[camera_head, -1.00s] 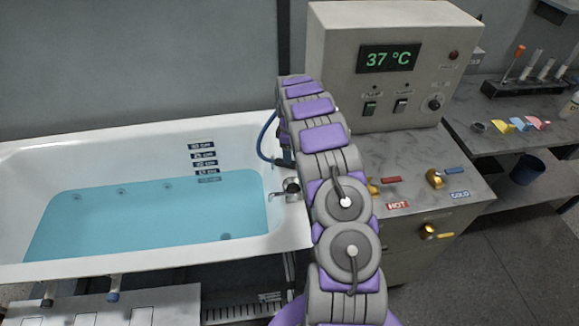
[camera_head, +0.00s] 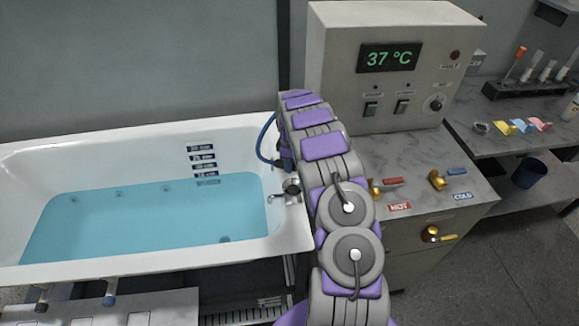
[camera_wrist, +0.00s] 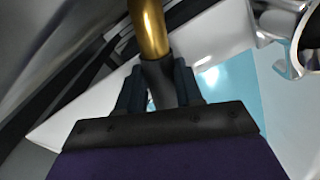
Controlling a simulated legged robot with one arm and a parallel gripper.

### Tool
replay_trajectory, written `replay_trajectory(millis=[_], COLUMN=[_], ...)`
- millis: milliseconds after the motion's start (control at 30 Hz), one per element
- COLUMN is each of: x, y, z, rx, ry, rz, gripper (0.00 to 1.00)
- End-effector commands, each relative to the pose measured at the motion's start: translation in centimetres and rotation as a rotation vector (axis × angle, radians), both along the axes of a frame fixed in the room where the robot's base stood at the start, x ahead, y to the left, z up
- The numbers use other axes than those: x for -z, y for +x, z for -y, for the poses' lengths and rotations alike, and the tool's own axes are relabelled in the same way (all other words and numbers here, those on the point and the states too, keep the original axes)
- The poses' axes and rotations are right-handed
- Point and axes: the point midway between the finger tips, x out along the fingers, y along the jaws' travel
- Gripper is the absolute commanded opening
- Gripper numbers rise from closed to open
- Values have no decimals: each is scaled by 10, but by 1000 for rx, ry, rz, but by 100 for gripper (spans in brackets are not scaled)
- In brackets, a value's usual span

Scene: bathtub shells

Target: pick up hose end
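The hose end, a dark grey collar (camera_wrist: 157,78) with a gold tube (camera_wrist: 149,28) above it, stands between the two dark fingers of my gripper (camera_wrist: 158,88) in the wrist view. The fingers flank the collar closely on both sides. I cannot tell whether they press on it. In the head view, a blue hose (camera_head: 263,143) loops down at the tub's right end, just left of my arm. My gripper and the hose end are hidden behind my arm there.
The white bathtub (camera_head: 110,265) holds blue water (camera_head: 150,220). A chrome tap (camera_head: 291,187) is at its right end; chrome parts show close at the wrist view's upper right (camera_wrist: 280,25). The control box (camera_head: 400,65) and gold valves (camera_head: 437,180) stand right of my arm.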

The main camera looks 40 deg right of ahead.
Motion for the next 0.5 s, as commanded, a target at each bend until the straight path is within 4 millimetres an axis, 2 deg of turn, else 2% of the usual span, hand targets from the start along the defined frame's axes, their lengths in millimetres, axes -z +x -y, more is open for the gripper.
replay_trajectory(millis=[67, 333, 500], x=[0, 0, 0], y=[0, 0, 0], z=[0, 0, 0], rx=[0, 0, 0], ry=[0, -1, -1], rz=[0, 1, 1], gripper=[26, 1, 0])
